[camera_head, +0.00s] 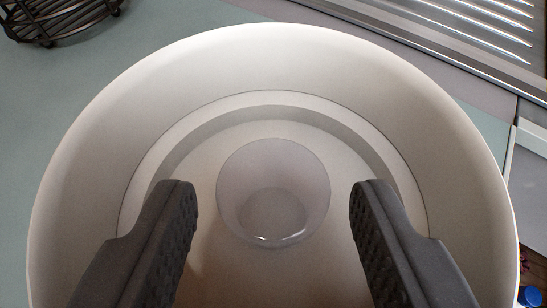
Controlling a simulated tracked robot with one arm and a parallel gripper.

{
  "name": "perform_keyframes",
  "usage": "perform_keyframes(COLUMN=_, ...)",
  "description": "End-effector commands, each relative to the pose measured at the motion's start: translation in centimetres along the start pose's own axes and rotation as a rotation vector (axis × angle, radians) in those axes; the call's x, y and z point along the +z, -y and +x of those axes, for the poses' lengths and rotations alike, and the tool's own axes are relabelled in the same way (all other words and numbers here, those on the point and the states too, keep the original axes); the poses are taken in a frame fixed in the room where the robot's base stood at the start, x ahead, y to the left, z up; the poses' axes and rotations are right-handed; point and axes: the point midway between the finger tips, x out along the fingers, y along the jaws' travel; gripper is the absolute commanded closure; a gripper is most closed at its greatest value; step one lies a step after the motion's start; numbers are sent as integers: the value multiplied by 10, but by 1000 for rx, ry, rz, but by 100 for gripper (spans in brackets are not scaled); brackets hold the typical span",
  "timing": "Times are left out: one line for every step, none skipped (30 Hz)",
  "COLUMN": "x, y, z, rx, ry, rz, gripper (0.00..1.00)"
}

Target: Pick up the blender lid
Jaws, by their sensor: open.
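A small round translucent piece, which looks like the blender lid (273,175), is in the middle of the picture. It is clear greyish with a smaller round inner part and a bright glint on its near edge. It appears to be inside a large round white bowl-like container (100,150) with a stepped inner ring. My gripper (274,190) is open, with one dark ridged finger left of the translucent piece and one right of it. Both fingers are apart from it in the picture. I cannot tell how high they are above it.
The white wall surrounds the fingers on both sides. A dark wire basket (60,22) stands at the top left on a grey-green surface (40,100). A ridged metal drainer (450,30) is at the top right. A small blue object (531,296) shows at the lower right.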

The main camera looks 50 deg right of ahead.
Motion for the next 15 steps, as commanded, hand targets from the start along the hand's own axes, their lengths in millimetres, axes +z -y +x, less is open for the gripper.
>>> perform_keyframes(x=1, y=0, z=6, rx=0, ry=1, rz=0, gripper=52)
perform_keyframes(x=0, y=0, z=8, rx=0, ry=1, rz=0, gripper=52)
perform_keyframes(x=0, y=0, z=10, rx=-1, ry=0, rz=1, gripper=52)
perform_keyframes(x=0, y=0, z=12, rx=-1, ry=-1, rz=1, gripper=52)
perform_keyframes(x=-1, y=0, z=12, rx=-2, ry=-1, rz=1, gripper=52)
perform_keyframes(x=-1, y=1, z=12, rx=-2, ry=-1, rz=1, gripper=52)
perform_keyframes(x=-1, y=1, z=12, rx=-2, ry=-1, rz=1, gripper=52)
perform_keyframes(x=-1, y=1, z=12, rx=-2, ry=-1, rz=1, gripper=52)
perform_keyframes(x=-1, y=1, z=12, rx=-2, ry=-1, rz=1, gripper=52)
perform_keyframes(x=-1, y=0, z=12, rx=-2, ry=-1, rz=1, gripper=52)
perform_keyframes(x=-1, y=1, z=12, rx=-2, ry=-1, rz=1, gripper=55)
perform_keyframes(x=-1, y=1, z=12, rx=-2, ry=-1, rz=1, gripper=66)
perform_keyframes(x=-1, y=1, z=12, rx=-2, ry=-1, rz=1, gripper=74)
perform_keyframes(x=-1, y=1, z=12, rx=-2, ry=-1, rz=1, gripper=83)
perform_keyframes(x=-1, y=1, z=12, rx=-2, ry=-1, rz=1, gripper=88)
